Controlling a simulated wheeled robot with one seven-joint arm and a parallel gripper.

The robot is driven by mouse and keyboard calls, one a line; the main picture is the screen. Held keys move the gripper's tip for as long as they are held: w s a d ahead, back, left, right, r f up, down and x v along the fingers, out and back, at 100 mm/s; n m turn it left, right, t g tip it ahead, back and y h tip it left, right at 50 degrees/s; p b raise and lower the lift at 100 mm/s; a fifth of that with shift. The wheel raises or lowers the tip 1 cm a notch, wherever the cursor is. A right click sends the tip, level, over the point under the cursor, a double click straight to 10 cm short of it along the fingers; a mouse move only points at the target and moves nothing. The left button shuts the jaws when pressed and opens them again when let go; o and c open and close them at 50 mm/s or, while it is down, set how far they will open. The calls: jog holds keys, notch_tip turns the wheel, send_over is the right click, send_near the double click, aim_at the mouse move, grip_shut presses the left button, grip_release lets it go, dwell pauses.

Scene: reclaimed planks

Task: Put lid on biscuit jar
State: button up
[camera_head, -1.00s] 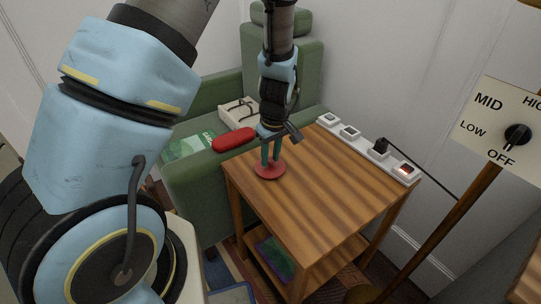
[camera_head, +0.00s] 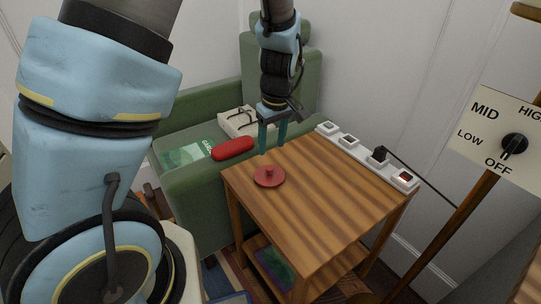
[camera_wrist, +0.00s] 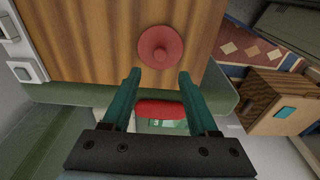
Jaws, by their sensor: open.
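A round red lid (camera_head: 269,177) with a small knob lies flat, knob up, near the table's left back edge. It also shows at the top middle of the wrist view (camera_wrist: 160,46). My gripper (camera_head: 272,148) is open and empty, raised above the table and apart from the lid, slightly behind it in the head view. In the wrist view its two teal fingers (camera_wrist: 160,75) are spread, with the lid beyond their tips. I cannot make out a biscuit jar in either view.
The wooden table (camera_head: 320,205) is mostly clear. A white power strip (camera_head: 368,154) with a black plug lines its back right edge. A green armchair (camera_head: 200,111) stands behind, bearing a red case (camera_head: 233,148). A dial panel (camera_head: 497,135) is at right.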

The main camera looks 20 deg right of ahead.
jog(key=a+r+m, duration=0.1)
jog(key=a+r, duration=0.2)
jog(key=a, duration=0.5)
jog(key=s+a+r+m, duration=0.1)
jog(key=a+r+m, duration=0.1)
jog(key=a, duration=0.7)
jog(key=s+a+r+m, duration=0.1)
jog(key=a+r, duration=0.3)
jog(key=a, duration=0.5)
jog(key=shift+s+h, duration=0.25)
jog(key=shift+h, duration=0.05)
notch_tip(320, 180, up, 8)
jog(key=p, duration=0.8)
jog(key=shift+r, duration=0.15)
